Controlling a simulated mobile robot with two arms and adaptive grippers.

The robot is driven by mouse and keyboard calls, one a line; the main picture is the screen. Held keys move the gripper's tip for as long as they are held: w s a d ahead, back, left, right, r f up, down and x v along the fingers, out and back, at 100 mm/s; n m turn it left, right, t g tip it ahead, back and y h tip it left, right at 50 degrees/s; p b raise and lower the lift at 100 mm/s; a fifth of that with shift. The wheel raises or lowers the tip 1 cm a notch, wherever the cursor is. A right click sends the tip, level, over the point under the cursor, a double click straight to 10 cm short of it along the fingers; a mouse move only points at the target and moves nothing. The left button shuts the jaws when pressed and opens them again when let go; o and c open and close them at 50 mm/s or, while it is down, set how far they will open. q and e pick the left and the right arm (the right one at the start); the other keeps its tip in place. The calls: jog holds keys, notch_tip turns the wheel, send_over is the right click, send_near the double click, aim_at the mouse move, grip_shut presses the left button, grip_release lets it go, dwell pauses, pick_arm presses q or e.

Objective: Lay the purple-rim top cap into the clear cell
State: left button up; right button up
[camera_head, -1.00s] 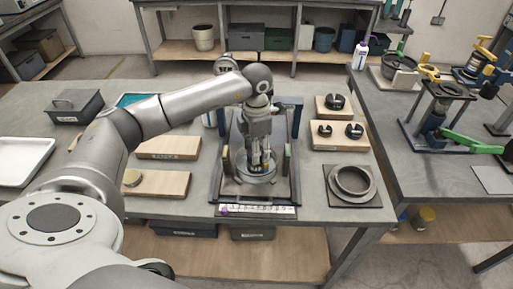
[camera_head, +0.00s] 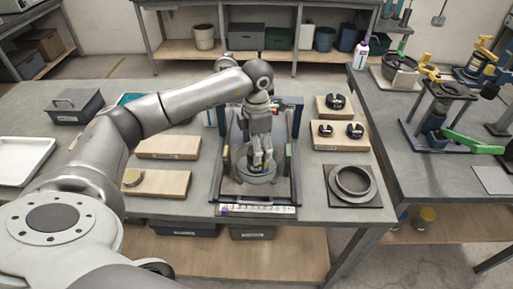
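The clear cell (camera_head: 244,177) stands low in the dark frame at the middle of the table, a round, see-through grey shape. My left gripper (camera_head: 261,168) points down over the cell and covers part of its top. Its fingers look close together, but whether they are shut or hold anything is too small to tell. I cannot make out the purple-rim top cap; it may be hidden by the gripper. My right gripper is not in view.
The frame (camera_head: 217,177) has upright sides around the cell. Wooden boards (camera_head: 168,147) lie left of it. Boards with black round parts (camera_head: 354,131) and a grey ring (camera_head: 353,181) on a dark plate lie right. A white tray (camera_head: 20,160) is far left.

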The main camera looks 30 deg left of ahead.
pick_arm(q)
notch_tip(320, 180, up, 11)
dwell(0.3)
jog(key=shift+f, duration=0.1)
